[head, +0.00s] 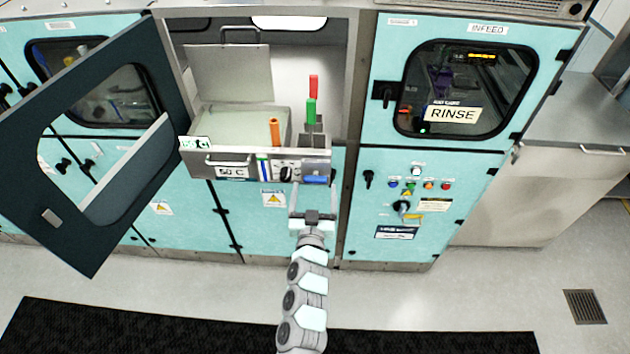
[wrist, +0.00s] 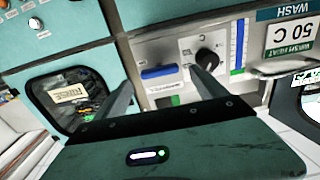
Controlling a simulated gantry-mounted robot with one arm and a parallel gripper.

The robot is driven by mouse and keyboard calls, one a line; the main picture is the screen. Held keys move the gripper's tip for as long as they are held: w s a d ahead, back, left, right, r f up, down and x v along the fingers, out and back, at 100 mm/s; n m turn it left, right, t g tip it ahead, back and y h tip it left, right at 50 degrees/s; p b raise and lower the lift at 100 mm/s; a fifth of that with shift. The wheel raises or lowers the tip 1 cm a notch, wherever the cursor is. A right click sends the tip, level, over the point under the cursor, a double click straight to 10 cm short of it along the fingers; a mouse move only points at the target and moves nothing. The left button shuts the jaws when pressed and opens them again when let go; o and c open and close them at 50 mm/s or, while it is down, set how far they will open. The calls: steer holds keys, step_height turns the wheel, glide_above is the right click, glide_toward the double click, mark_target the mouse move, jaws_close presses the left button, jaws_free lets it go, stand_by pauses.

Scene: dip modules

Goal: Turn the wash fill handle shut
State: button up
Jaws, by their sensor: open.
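A blue bar-shaped handle (head: 316,180) sits at the right end of the steel wash panel in the head view. In the wrist view the handle (wrist: 160,72) lies across the panel beside a black rotary knob (wrist: 208,60). No label readable here names the wash fill handle; the blue one may be it. My gripper (head: 313,190) is open and empty in front of the panel. In the wrist view its fingers (wrist: 159,60) are spread on either side of the blue handle, with the right finger partly over the knob area. Contact cannot be told.
The wash panel (head: 230,160) has a bar handle and a 50 C label. Orange (head: 274,131), green (head: 310,111) and red (head: 314,86) levers stand above it. A dark door (head: 90,225) hangs open at left. The rinse cabinet (head: 470,185) stands right.

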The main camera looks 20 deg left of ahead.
mark_target(315, 182)
steer(key=shift+x, duration=1.1)
steer(key=shift+w+a, duration=0.15)
steer(key=shift+w, duration=0.45)
steer(key=c, duration=1.4)
